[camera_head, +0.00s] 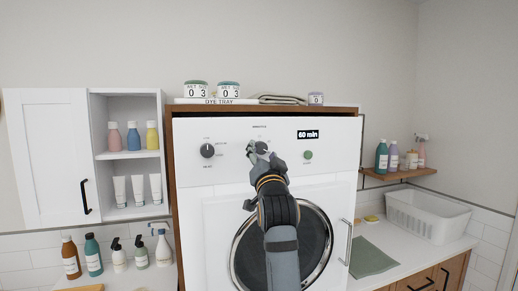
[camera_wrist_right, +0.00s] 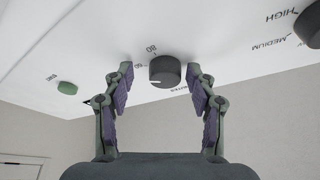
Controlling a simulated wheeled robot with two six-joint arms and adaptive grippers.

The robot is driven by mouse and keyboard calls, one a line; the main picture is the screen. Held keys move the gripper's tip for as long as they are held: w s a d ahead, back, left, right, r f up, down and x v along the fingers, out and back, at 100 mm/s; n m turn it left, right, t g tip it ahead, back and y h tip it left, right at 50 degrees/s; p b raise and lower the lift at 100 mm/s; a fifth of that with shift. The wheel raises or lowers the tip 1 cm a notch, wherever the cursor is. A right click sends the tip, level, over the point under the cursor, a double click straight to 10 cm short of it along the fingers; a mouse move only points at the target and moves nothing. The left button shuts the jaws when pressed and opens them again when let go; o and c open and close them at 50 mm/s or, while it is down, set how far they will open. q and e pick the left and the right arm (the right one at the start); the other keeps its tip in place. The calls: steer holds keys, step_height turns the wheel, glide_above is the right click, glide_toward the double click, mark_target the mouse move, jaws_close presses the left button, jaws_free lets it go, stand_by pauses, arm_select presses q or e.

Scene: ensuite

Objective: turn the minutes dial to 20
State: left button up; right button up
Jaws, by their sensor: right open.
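The minutes dial (camera_wrist_right: 166,72) is a dark round knob on the white appliance panel (camera_head: 230,172). In the wrist view its white mark points left, and numbers including 60 and 80 are printed beside it. The black display (camera_head: 308,134) reads "60 min". My right gripper (camera_wrist_right: 160,72) is open, with one finger on each side of the dial and a visible gap to it on both sides. In the head view my right gripper (camera_head: 259,150) largely hides the dial. My left gripper is not in view.
Another dark dial (camera_head: 207,151) is on the left of the panel and a green button (camera_head: 308,155) on the right. The round door (camera_head: 283,248) is below, with a handle (camera_head: 346,241) at its right. A white cabinet (camera_head: 50,160) stands left, and a basket (camera_head: 427,215) right.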

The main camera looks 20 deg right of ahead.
steer(key=shift+w+r, duration=0.15)
steer(key=shift+w, duration=0.15)
steer(key=shift+s+r, duration=0.15)
steer(key=shift+s+a+r, duration=0.2)
steer(key=shift+s, duration=0.35)
steer(key=c, duration=0.3)
steer(key=shift+w, duration=0.1)
steer(key=shift+c, duration=1.4)
steer(key=shift+d, duration=0.1)
steer(key=c, duration=0.5)
steer(key=shift+c, duration=0.4)
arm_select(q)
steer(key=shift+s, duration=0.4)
arm_select(e)
steer(key=shift+n, duration=0.3)
